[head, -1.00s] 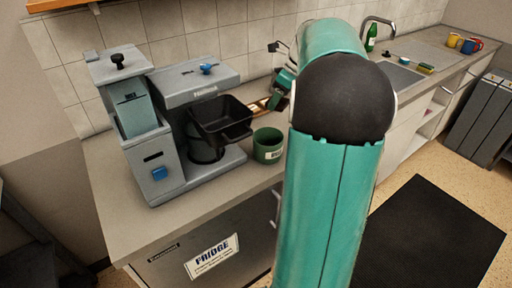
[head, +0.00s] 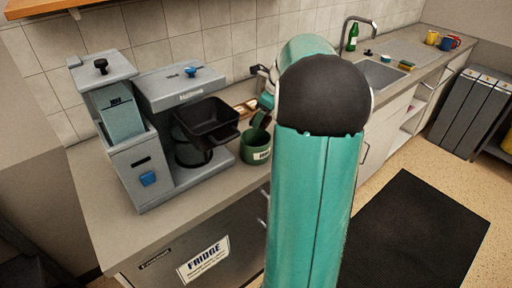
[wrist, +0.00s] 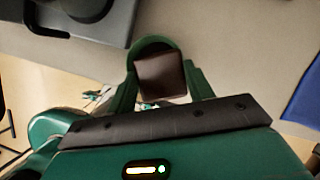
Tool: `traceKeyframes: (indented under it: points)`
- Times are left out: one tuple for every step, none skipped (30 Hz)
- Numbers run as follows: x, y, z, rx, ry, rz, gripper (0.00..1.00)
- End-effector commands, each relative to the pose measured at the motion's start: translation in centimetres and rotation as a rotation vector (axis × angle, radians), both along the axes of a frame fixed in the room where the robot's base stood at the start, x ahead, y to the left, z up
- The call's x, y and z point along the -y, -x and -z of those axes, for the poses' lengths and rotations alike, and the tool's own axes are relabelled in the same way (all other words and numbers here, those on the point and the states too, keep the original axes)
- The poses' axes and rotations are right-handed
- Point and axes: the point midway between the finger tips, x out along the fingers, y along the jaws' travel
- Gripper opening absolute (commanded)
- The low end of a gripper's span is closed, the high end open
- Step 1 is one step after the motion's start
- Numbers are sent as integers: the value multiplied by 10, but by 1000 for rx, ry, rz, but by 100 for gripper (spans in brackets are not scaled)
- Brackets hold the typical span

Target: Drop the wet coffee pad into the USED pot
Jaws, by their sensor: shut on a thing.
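The green USED pot (head: 256,152) stands on the counter to the right of the coffee machine, its white label partly visible. My gripper (head: 260,120) is right above the pot's mouth in the head view. In the wrist view my gripper (wrist: 160,78) is shut on the dark brown coffee pad (wrist: 161,72), with one green finger on each side of it. The pot's curved green rim (wrist: 152,42) shows just past the pad, and the pad hides most of the opening. I cannot tell how far the pad is above or inside the rim. The pad is not distinct in the head view.
The grey coffee machine (head: 187,78) with its black filter basket (head: 206,118) stands close left of the pot. A tray (head: 243,108) lies behind, partly hidden by my arm. The sink (head: 380,74), a green bottle (head: 353,37) and mugs (head: 432,37) are farther right.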

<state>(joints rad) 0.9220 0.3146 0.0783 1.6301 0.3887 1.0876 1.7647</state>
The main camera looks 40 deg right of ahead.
Motion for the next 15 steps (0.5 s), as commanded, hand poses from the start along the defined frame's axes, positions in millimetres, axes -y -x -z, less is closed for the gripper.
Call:
traceKeyframes:
  points:
    - [-1, 0, 0, 0, 0, 0, 30]
    - [-1, 0, 0, 0, 0, 0, 30]
    - [-1, 0, 0, 0, 0, 0, 60]
    - [-1, 0, 0, 0, 0, 0, 66]
    - [-1, 0, 0, 0, 0, 0, 71]
    - [-1, 0, 0, 0, 0, 0, 77]
    - [-1, 0, 0, 0, 0, 0, 77]
    - [-1, 0, 0, 0, 0, 0, 77]
    - [-1, 0, 0, 0, 0, 0, 77]
    - [-1, 0, 0, 0, 0, 0, 77]
    - [-1, 0, 0, 0, 0, 0, 77]
    - [-1, 0, 0, 0, 0, 0, 77]
    - [-1, 0, 0, 0, 0, 0, 77]
    - [-1, 0, -1, 0, 0, 0, 77]
    - [0, 0, -1, 0, 1, 0, 77]
